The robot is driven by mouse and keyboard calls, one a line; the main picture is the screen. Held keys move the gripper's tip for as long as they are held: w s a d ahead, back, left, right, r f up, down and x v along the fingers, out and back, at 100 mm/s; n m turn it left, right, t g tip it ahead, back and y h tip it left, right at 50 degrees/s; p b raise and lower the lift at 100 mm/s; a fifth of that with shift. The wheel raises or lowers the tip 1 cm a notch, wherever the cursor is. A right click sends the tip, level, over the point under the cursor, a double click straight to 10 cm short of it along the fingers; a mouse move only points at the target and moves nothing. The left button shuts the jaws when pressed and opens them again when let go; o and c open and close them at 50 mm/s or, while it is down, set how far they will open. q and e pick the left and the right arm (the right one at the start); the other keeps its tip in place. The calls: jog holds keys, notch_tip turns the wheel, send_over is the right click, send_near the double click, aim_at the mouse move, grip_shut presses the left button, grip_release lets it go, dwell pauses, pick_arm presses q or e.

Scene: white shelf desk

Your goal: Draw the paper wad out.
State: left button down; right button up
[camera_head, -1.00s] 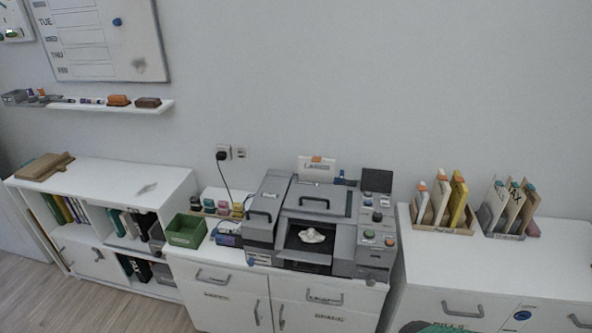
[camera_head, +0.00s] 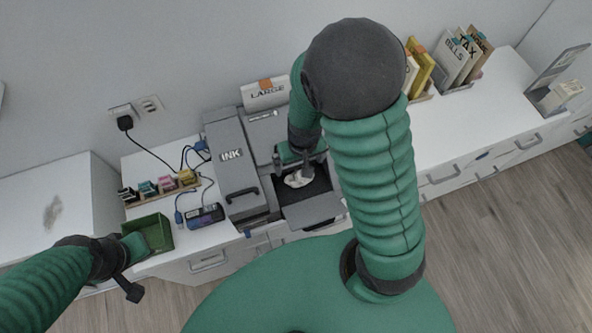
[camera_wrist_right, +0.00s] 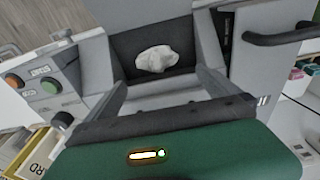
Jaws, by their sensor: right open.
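The white crumpled paper wad (camera_head: 297,181) lies in the dark opening at the front of the grey printer (camera_head: 238,158). In the right wrist view the wad (camera_wrist_right: 157,58) sits inside the dark slot, ahead of the fingers and touching neither. My right gripper (camera_wrist_right: 160,88) is open and empty, its two fingers spread on either side of the view below the wad. In the head view the right gripper (camera_head: 302,165) is over the printer opening, partly hidden by my arm. My left gripper (camera_head: 131,268) is beside the green bin, and its jaw state is unclear.
The green bin (camera_head: 163,234) stands left of the printer, with small ink bottles (camera_head: 165,185) behind it. A blue-and-black device (camera_head: 205,215) and cables lie between. Upright folders (camera_head: 455,58) stand on the right cabinet. The printer's front tray (camera_head: 312,210) juts forward.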

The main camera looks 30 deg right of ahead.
aim_at(299, 174)
jog(key=f, duration=0.3)
jog(key=f+b, duration=0.1)
jog(key=shift+s+d+f, duration=0.25)
jog(key=shift+d, duration=0.05)
jog(key=f, duration=0.2)
jog(key=w+f+b, duration=0.1)
jog(key=f, duration=0.1)
jog(key=shift+w+d+f, duration=0.2)
jog(key=shift+f, duration=0.45)
jog(key=shift+s+a+r, duration=0.1)
jog(key=shift+a, duration=0.2)
jog(key=shift+d, duration=0.15)
jog(key=c, duration=0.6)
pick_arm(q)
jog(key=shift+s+d+f, duration=0.2)
jog(key=shift+f, duration=0.35)
jog(key=shift+s+d+f, duration=0.15)
jog(key=shift+s+f, duration=0.05)
jog(key=shift+f, duration=0.35)
pick_arm(e)
jog(key=c, duration=0.6)
